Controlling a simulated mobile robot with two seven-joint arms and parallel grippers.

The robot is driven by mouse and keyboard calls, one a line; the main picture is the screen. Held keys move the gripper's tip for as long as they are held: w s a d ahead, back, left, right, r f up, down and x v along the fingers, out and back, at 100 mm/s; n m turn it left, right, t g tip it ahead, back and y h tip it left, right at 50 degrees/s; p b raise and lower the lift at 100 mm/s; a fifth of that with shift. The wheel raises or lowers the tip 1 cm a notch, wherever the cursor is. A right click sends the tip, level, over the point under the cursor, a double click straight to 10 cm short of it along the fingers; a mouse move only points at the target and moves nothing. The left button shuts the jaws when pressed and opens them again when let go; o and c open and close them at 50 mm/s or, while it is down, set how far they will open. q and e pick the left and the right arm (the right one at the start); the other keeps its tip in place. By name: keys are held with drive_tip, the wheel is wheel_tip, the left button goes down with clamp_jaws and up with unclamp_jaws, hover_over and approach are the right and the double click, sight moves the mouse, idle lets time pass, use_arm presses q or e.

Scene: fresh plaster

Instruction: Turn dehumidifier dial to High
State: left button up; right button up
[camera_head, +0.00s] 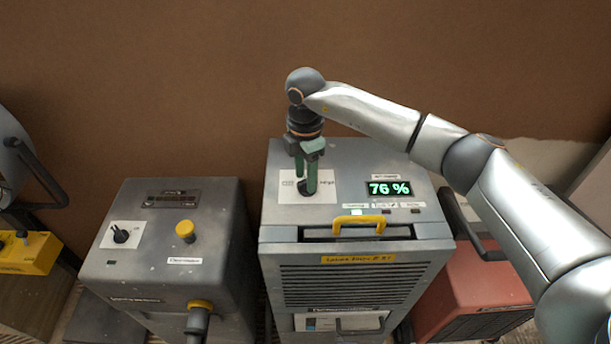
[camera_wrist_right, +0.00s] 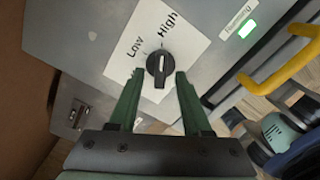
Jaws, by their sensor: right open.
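The dehumidifier (camera_head: 285,226) is a grey box with a green 76 % display (camera_head: 389,188). Its black dial (camera_wrist_right: 158,65) sits on a white plate (camera_wrist_right: 190,45) marked Low and High in the right wrist view. The dial's bar runs roughly up and down there, with a light line on it; its exact setting is hard to tell. My right gripper (camera_wrist_right: 160,75) is open, its green fingers on either side of the dial's lower part, with gaps visible. In the head view the right gripper (camera_head: 307,188) points down over the plate and partly hides the dial. My left gripper is not in view.
A yellow handle (camera_head: 359,222) stands at the dehumidifier's front edge. A grey machine (camera_head: 150,265) with a black knob (camera_head: 120,234) and yellow button (camera_head: 185,229) stands left. A red machine (camera_head: 470,285) stands right. A brown wall (camera_head: 190,80) rises behind.

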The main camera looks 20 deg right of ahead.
sight(305, 180)
wheel_tip(305, 180, up, 12)
drive_tip(key=b, duration=0.1)
drive_tip(key=shift+f, duration=0.15)
idle(0.5)
